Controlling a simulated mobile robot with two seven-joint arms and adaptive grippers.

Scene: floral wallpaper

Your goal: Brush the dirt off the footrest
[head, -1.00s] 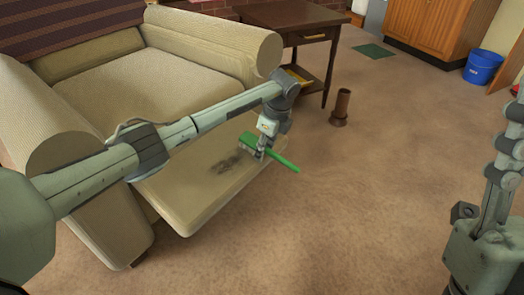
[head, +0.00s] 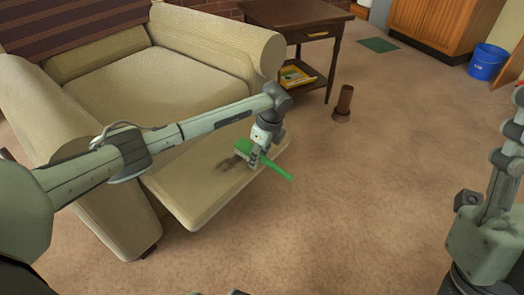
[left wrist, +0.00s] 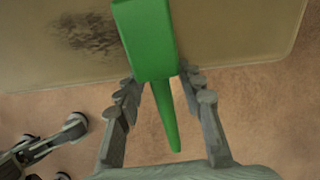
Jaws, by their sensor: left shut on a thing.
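The footrest (head: 205,205) is the beige padded panel extending from the front of the armchair. A dark dirt patch (head: 228,164) lies on it; the patch also shows in the left wrist view (left wrist: 90,32). My left gripper (head: 255,160) is shut on a green brush (head: 277,173) over the outer right part of the footrest, just right of the dirt. In the left wrist view, the brush (left wrist: 147,40) sits between the fingers with its handle pointing past the footrest edge. Its bristles are hidden, so I cannot tell whether they touch the footrest. My right gripper is not clearly seen.
The armchair (head: 175,85) stands behind the footrest. A wooden side table (head: 310,32) with a yellow item on its shelf stands right of it. A brown vase-like object (head: 343,103) stands on the carpet. A blue bucket (head: 487,62) is far right. Carpet in front is clear.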

